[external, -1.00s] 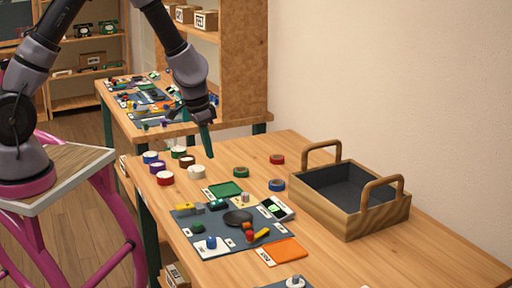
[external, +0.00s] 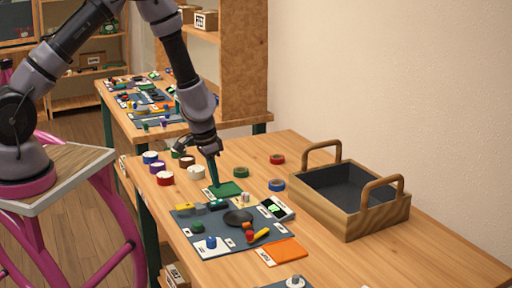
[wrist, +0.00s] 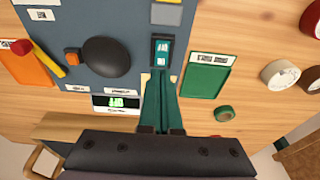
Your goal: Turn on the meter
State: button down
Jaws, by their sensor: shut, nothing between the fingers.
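A small white device with a lit green display, which looks like the meter (external: 277,208), lies at the right edge of the dark blue mat. In the wrist view the green display (wrist: 116,103) is left of my fingers. My gripper (external: 215,186) is shut and empty, pointing down by the green tray. In the wrist view its green fingertips (wrist: 161,76) appear just below a dark and teal switch-like part (wrist: 161,52). I cannot tell whether they touch anything. The switch-like part also shows in the external view (external: 218,204).
The dark blue mat (external: 188,220) holds a black disc (external: 238,217) and several small coloured parts. A green tray (external: 229,191) and an orange card (external: 282,251) lie beside it. A wooden crate (external: 375,223) stands to the right. Several tape rolls sit behind, including a white one (external: 196,172).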

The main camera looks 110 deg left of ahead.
aim_at(220, 201)
jog(key=shift+w+a+f, duration=0.15)
jog(key=shift+f, duration=1)
jog(key=shift+w+a+f, duration=0.15)
jog(key=shift+f, duration=0.95)
jog(key=shift+f, duration=0.2)
jog(key=shift+s+d, duration=0.5)
jog(key=shift+s, duration=0.05)
jog(key=shift+r, duration=0.2)
notch_tip(220, 201, up, 14)
jog(key=s+d, duration=0.1)
jog(key=d, duration=0.1)
jog(key=shift+s+f, duration=0.25)
jog(key=shift+s, duration=0.15)
